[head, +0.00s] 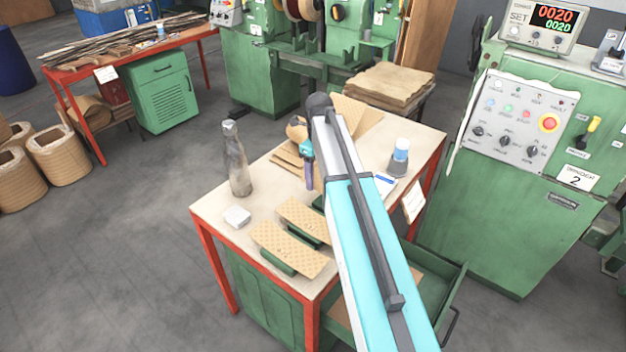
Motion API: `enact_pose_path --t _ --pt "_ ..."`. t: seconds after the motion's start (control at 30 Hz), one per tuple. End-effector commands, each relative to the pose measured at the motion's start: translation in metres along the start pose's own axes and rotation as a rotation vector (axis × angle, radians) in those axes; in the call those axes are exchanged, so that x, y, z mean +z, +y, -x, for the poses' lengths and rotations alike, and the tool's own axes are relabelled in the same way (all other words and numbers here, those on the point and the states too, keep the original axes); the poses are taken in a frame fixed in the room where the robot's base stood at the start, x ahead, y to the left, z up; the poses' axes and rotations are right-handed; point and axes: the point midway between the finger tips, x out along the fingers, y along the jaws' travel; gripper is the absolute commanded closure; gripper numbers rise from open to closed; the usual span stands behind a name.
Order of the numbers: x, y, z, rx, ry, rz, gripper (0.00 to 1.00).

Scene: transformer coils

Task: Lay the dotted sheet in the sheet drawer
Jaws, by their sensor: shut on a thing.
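My arm reaches over the worktable and hides much of my gripper (309,183). The visible purple finger points down, close behind the far tan sheet, and the jaws are shut on a sheet. Their contact is too small to make out. Two tan patterned sheets, the far one (305,220) and the near one (287,249), lie on green supports. Small dark marks show on them, but I cannot tell which is the dotted sheet. An open green drawer (457,285) sticks out at the table's lower right, partly behind my arm, with tan material inside.
More tan board (357,113) shows behind my arm. A green control cabinet (520,215) stands at the right.

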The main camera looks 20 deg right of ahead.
Motion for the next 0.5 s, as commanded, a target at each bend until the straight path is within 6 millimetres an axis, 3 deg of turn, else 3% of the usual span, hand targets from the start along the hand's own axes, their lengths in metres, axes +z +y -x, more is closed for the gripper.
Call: enact_pose_path --t 0.27,0.5 --pt "0.026 0.002 -0.001 0.001 0.001 0.003 0.59" --pt "0.024 0.003 -0.021 0.001 0.002 0.001 0.59"
